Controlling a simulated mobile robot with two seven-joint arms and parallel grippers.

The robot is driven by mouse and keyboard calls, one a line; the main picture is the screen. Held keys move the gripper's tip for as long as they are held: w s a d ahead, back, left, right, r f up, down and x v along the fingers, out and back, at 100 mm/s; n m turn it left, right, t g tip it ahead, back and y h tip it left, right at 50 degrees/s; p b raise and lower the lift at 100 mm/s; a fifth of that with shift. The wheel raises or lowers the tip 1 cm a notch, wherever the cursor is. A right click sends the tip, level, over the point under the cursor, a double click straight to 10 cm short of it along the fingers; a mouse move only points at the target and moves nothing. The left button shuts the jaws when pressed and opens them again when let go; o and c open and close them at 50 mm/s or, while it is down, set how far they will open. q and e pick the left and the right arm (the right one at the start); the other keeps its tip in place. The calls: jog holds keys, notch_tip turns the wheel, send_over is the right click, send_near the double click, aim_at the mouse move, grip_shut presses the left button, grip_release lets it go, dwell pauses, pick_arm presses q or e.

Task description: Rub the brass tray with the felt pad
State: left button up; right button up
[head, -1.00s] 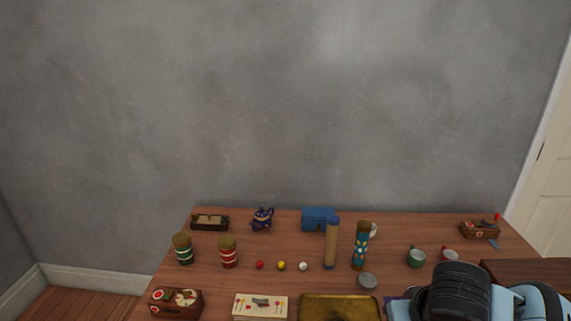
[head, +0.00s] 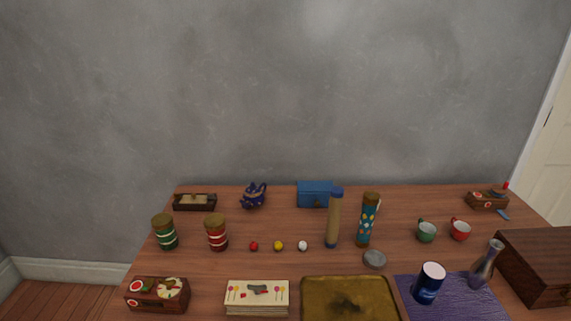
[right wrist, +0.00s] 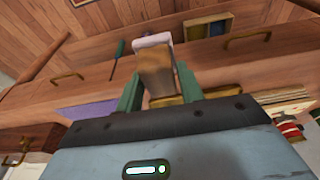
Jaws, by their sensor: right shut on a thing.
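The brass tray (head: 318,286) lies at the front edge of the table in the head view, cut off by the picture's bottom. A dark patch marks its middle. In the right wrist view my right gripper (right wrist: 158,80) has its green fingers shut on a tan block with a pale top, which looks like the felt pad (right wrist: 155,68). A yellow strip behind the fingers may be the tray's edge. Whether the pad touches the tray cannot be told. My right gripper is outside the head view, and my left gripper is in neither view.
A purple mat (head: 445,300) right of the tray carries a blue can (head: 428,285) and a metal vase (head: 482,268). A box of sweets (head: 256,298) stands left of the tray. A grey dish (head: 374,260) and two tall tubes stand behind it. A wooden chest (head: 540,265) stands at right.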

pick_arm(q)
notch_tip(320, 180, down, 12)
jog(key=b, duration=1.2)
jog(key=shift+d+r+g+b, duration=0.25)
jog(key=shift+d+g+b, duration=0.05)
jog(key=shift+b, duration=0.05)
pick_arm(e)
jog(key=s+f+g, duration=0.1)
jog(key=s+f, duration=0.1)
jog(key=f, duration=0.7)
jog(key=s+f+g, duration=0.2)
jog(key=f, duration=0.8)
jog(key=shift+g, duration=0.3)
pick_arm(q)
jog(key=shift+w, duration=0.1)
pick_arm(e)
jog(key=shift+s, duration=0.1)
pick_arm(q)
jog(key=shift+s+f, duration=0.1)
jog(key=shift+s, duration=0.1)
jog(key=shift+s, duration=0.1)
